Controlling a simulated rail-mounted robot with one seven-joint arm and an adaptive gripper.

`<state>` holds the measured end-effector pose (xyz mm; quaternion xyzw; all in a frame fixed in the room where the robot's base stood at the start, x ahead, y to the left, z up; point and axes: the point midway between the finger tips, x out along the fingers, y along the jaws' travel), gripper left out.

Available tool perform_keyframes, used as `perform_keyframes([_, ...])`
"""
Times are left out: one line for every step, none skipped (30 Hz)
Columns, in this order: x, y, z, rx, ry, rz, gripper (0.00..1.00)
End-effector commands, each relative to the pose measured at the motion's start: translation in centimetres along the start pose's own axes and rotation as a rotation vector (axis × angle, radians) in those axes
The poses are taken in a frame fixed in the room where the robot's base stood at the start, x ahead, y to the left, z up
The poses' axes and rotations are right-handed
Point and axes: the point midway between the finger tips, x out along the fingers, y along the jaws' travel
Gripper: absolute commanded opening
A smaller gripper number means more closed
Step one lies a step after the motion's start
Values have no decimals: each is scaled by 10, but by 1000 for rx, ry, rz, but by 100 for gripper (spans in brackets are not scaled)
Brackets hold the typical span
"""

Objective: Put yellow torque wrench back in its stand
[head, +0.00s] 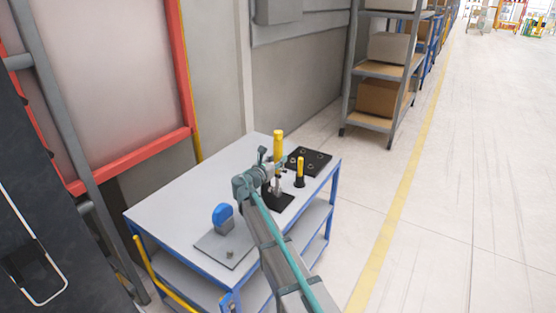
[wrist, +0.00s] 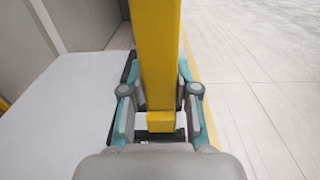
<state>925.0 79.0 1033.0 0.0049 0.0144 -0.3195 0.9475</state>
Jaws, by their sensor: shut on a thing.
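The yellow torque wrench (head: 278,146) stands roughly upright at my gripper (head: 277,175), its yellow handle rising above the fingers. In the wrist view my gripper (wrist: 160,112) is shut on the wrench (wrist: 158,60), with one finger on each side of the yellow bar. A black square base (head: 278,201), probably the stand, lies on the table below the gripper. A grey piece shows just above this base. My arm and gripper hide much of that area, so I cannot tell whether the wrench's lower end touches or sits in the stand.
A smaller yellow-handled tool (head: 300,166) stands right of the gripper. A black plate with holes (head: 309,160) lies behind it. A blue object (head: 222,214) stands on a grey plate (head: 213,243) at the front. The table (head: 172,207) is clear at left.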

Motion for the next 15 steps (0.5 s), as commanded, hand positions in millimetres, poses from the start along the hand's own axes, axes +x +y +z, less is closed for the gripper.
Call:
perform_keyframes([0,0,1,-1,-3,0,0])
perform_keyframes([0,0,1,-1,-3,0,0])
perform_keyframes([0,0,0,-1,-3,0,0])
perform_keyframes([0,0,0,-1,-3,0,0])
perform_keyframes([0,0,0,-1,-3,0,0])
perform_keyframes([0,0,-1,-1,-3,0,0])
perform_keyframes([0,0,-1,-1,-3,0,0])
perform_keyframes([0,0,-2,-1,-3,0,0])
perform_keyframes([0,0,-2,-1,-3,0,0])
perform_keyframes([0,0,-2,-1,-3,0,0])
perform_keyframes([0,0,-3,-1,-3,0,0])
perform_keyframes([0,0,-3,-1,-3,0,0])
perform_keyframes([0,0,-4,-1,-3,0,0])
perform_keyframes([0,0,-4,-1,-3,0,0])
perform_keyframes([0,0,-4,-1,-3,0,0])
